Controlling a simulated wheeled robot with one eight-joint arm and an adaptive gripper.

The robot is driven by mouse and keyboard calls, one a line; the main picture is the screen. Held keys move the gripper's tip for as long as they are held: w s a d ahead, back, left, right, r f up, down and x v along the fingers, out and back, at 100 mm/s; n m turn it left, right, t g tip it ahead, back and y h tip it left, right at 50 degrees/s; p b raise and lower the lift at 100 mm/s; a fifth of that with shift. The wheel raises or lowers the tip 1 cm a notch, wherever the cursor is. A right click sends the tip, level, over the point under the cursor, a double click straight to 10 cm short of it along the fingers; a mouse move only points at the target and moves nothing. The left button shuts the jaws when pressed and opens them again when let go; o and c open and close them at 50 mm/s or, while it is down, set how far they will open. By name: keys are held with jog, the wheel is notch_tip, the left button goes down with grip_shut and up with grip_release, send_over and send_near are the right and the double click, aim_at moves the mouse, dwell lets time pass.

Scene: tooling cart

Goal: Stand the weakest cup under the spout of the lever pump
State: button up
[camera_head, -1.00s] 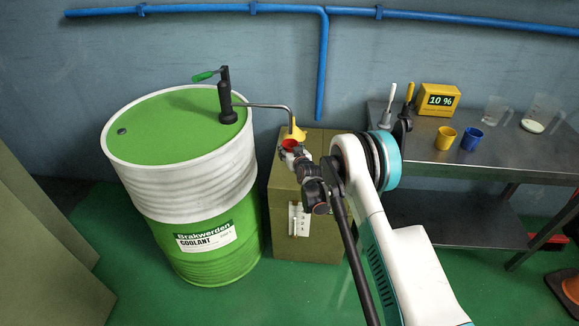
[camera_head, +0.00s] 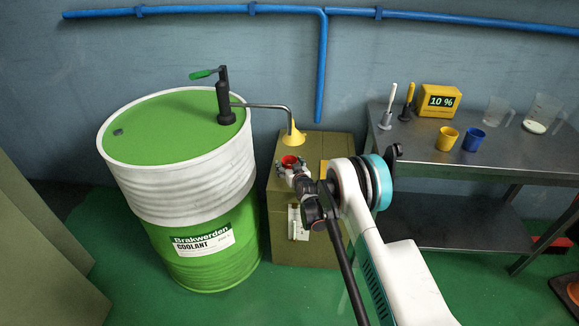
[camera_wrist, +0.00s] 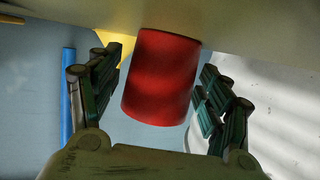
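A red cup (camera_head: 290,161) is at the top of the olive cabinet (camera_head: 283,186). In the wrist view the red cup (camera_wrist: 161,78) is between the fingers of my gripper (camera_wrist: 162,72). The fingers look open, with a gap at the left of the cup and a very narrow one at the right. My gripper (camera_head: 297,172) also shows in the head view. The lever pump (camera_head: 227,103) stands on the green drum; its spout (camera_head: 268,106) ends above the cabinet at a yellow cone (camera_head: 294,133), appearing behind the cup. A yellow cup (camera_head: 447,138) and blue cup (camera_head: 473,139) stand on the cart.
The metal cart (camera_head: 425,158) also bears a yellow meter (camera_head: 438,100) reading 10 %, two handled tools and clear jugs (camera_head: 542,113). The coolant drum (camera_head: 180,180) stands close left of the cabinet. A blue pipe (camera_head: 322,70) runs down the wall behind.

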jog(key=p+v, duration=0.3)
jog(key=v, duration=0.9)
jog(key=shift+r+p, duration=0.1)
jog(key=shift+p, duration=0.2)
jog(key=d+r+g+h, duration=0.1)
jog(key=d+r, duration=0.2)
jog(key=r, duration=0.6)
jog(key=d+r, duration=0.2)
jog(key=r, duration=0.7)
jog(key=s+d+r+m+g+h, duration=0.1)
jog(key=s+d+r, duration=0.2)
jog(key=s+r, duration=0.35)
jog(key=s+d+r+m+g+h, duration=0.1)
jog(key=s+d+r, duration=0.35)
jog(key=r, duration=0.35)
jog(key=s+d+r+g, duration=0.1)
jog(key=s+d+r, duration=0.2)
jog(key=s, duration=0.5)
jog(key=s+d+r+g, duration=0.1)
jog(key=s+d+r, duration=0.15)
jog(key=s, duration=0.65)
jog(key=s+d+f+m+h, duration=0.1)
jog(key=s+d, duration=0.1)
jog(key=s, duration=0.7)
jog(key=s+d+f+m+g+h, duration=0.1)
jog(key=s+d, duration=0.1)
jog(key=s, duration=0.7)
jog(key=shift+d+f+g, duration=0.2)
jog(key=shift+d+g, duration=0.1)
jog(key=shift+d, duration=0.1)
